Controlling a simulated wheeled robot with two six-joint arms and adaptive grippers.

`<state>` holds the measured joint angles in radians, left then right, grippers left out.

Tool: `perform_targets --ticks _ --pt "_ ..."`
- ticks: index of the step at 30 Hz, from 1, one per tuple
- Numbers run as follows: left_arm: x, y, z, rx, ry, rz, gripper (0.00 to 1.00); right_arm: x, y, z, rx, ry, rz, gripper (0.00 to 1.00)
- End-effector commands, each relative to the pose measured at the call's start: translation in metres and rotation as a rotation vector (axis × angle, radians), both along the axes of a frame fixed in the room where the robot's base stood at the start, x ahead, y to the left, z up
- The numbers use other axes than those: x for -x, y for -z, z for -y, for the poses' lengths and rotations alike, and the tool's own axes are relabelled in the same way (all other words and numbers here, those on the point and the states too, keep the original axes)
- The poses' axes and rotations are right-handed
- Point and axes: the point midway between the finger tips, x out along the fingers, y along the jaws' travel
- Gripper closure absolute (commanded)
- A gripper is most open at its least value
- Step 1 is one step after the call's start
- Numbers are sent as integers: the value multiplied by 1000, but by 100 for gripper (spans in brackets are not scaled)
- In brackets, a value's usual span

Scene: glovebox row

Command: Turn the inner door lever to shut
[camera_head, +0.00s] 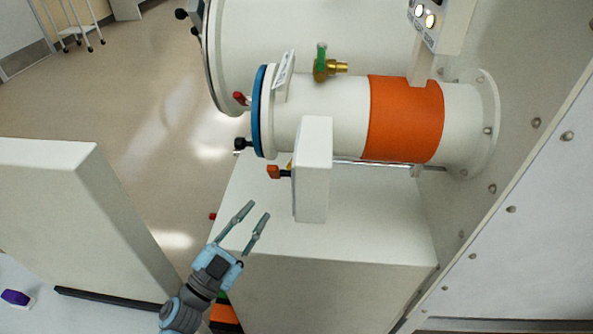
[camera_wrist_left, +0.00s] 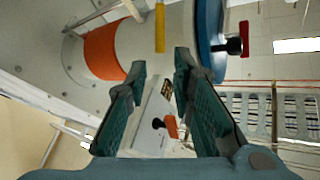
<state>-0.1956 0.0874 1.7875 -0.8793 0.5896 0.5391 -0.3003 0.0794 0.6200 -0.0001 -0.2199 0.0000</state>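An orange-tipped lever (camera_head: 273,171) sticks out from the left side of a white upright box (camera_head: 313,180), below the small cylindrical chamber (camera_head: 320,115). It also shows in the left wrist view (camera_wrist_left: 171,126), between the fingers. No readable label tells me whether it is the inner door lever. The small chamber's blue-rimmed door (camera_head: 260,110) carries a red knob (camera_head: 240,98) and a black knob (camera_head: 241,143). My left gripper (camera_head: 257,212) is open and empty, below and left of the lever, apart from it. My right gripper is not in view.
A brass valve with a green handle (camera_head: 320,63) tops the small chamber, which has an orange band (camera_head: 405,118). A larger white cylinder (camera_head: 300,35) stands behind. A white shelf (camera_head: 380,220) lies beneath. A white block (camera_head: 80,210) stands left; open floor (camera_head: 130,90) lies beyond.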

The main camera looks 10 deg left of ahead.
Motion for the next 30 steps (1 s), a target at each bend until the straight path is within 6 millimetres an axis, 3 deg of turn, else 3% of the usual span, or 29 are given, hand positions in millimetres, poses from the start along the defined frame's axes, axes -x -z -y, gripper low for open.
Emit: perform_targets --ticks 6,12,18,25,30 --pt "-51 -28 31 4 3 6 78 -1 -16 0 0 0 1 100" --pt "-85 -39 52 1 6 6 78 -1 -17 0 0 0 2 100" --pt "-98 -44 60 0 5 5 78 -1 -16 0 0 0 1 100" --pt "-99 -44 61 -2 6 6 78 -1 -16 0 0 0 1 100" --pt "-99 -44 61 -2 6 6 100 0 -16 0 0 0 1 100"
